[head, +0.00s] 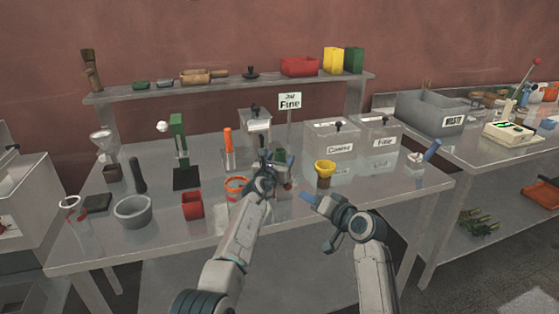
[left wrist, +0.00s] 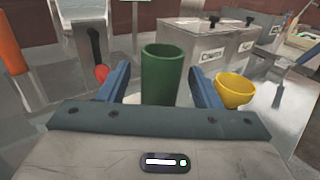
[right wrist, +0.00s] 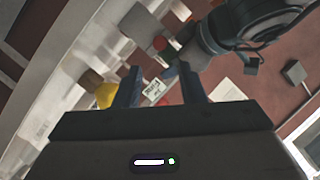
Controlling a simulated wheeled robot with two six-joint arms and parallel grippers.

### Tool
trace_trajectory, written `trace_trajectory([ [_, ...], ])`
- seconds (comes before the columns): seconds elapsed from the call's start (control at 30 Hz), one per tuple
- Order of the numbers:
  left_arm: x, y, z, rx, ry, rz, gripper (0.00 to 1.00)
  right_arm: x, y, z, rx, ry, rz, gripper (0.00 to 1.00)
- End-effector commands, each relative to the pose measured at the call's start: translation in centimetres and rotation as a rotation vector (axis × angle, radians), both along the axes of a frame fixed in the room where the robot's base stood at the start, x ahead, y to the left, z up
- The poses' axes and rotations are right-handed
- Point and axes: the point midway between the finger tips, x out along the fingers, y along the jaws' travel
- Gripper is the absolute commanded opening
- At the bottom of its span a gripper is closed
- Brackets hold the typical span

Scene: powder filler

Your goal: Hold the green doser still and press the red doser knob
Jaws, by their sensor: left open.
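The green doser (head: 281,156) stands near the middle of the table, mostly hidden by my left gripper (head: 274,166). In the left wrist view its green cylinder (left wrist: 163,72) stands upright between the two blue fingers, with a gap on each side. A round red knob (left wrist: 101,73) shows just left of the left finger. My right gripper (head: 311,200) is to the right of and nearer than the left one, above the table's front. In the right wrist view its fingers (right wrist: 160,85) are apart with nothing between them.
A yellow funnel cup (head: 325,169) stands right of the doser. Lidded boxes labelled Coarse (head: 331,135) and Fine (head: 380,133) stand behind it. The table's front right is clear.

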Motion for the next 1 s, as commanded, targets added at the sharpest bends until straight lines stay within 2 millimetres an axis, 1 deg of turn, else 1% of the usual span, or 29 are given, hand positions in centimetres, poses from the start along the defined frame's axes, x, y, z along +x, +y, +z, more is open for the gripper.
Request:
trace_trajectory([
  [0.17, 0.00, 0.02, -0.03, 0.000, 0.000, 0.000, 0.58, -0.01, 0.00, -0.01, 0.000, 0.000, 0.000, 0.36],
  [0.27, 0.00, 0.02, -0.03, 0.000, 0.000, 0.000, 0.41, 0.00, 0.00, 0.00, 0.000, 0.000, 0.000, 0.36],
  [0.4, -0.02, 0.02, -0.04, 0.000, 0.001, 0.000, 0.13, 0.00, 0.00, 0.00, 0.000, 0.000, 0.000, 0.36],
  [0.43, -0.02, 0.02, -0.04, 0.000, 0.001, 0.000, 0.07, 0.00, 0.00, 0.00, 0.000, 0.000, 0.000, 0.36],
  [0.47, -0.02, 0.02, -0.05, 0.000, 0.001, 0.000, 0.05, 0.00, 0.00, 0.00, 0.000, 0.000, 0.000, 0.34],
  [0.5, -0.02, 0.02, -0.04, 0.000, 0.001, 0.000, 0.05, 0.00, 0.00, 0.00, 0.000, 0.000, 0.000, 0.27],
  [0.63, -0.02, 0.02, -0.05, 0.000, 0.001, 0.000, 0.05, 0.00, 0.00, 0.00, 0.000, 0.000, 0.000, 0.01],
  [1.0, -0.03, 0.02, -0.07, 0.000, 0.001, 0.000, 0.04, 0.00, 0.00, 0.00, 0.000, 0.000, 0.000, 0.00],
])
